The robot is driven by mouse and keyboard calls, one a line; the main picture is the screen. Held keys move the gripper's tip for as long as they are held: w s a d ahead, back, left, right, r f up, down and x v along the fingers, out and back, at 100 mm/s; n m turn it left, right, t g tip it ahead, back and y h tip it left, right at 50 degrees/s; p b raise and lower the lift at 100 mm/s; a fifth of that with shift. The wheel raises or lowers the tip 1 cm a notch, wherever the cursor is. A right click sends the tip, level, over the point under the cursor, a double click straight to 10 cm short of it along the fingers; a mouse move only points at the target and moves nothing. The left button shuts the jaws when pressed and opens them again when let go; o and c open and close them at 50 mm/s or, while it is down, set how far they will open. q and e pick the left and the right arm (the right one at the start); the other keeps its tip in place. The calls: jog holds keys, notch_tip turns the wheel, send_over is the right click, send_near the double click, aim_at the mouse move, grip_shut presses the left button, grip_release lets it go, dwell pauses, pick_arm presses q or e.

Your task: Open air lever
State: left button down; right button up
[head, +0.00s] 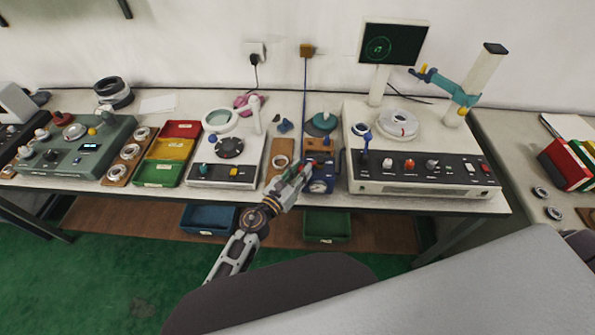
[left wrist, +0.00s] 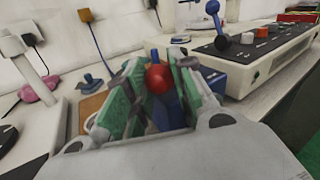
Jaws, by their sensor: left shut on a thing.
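A blue air unit (head: 320,186) with a round gauge stands at the front edge of the bench, and its body also shows in the left wrist view (left wrist: 213,78). A lever with a red ball knob (left wrist: 158,79) stands between my left gripper's green finger pads in the left wrist view. My left gripper (head: 302,170) reaches in from below at the left side of the blue unit and is shut on the lever. The lever's lower part is largely hidden by the fingers and the wrist housing. My right gripper is not in view.
A white console (head: 415,176) with a blue-knobbed lever (head: 366,140) stands close on the right. A white tester with a magnifier ring (head: 219,120) stands left, beyond a wooden ring holder (head: 281,164). Red, yellow and green bins (head: 157,174) are farther left.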

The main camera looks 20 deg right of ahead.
pick_arm(q)
jog(key=c, duration=1.2)
grip_release()
jog(key=shift+o, duration=0.2)
jog(key=v, duration=1.2)
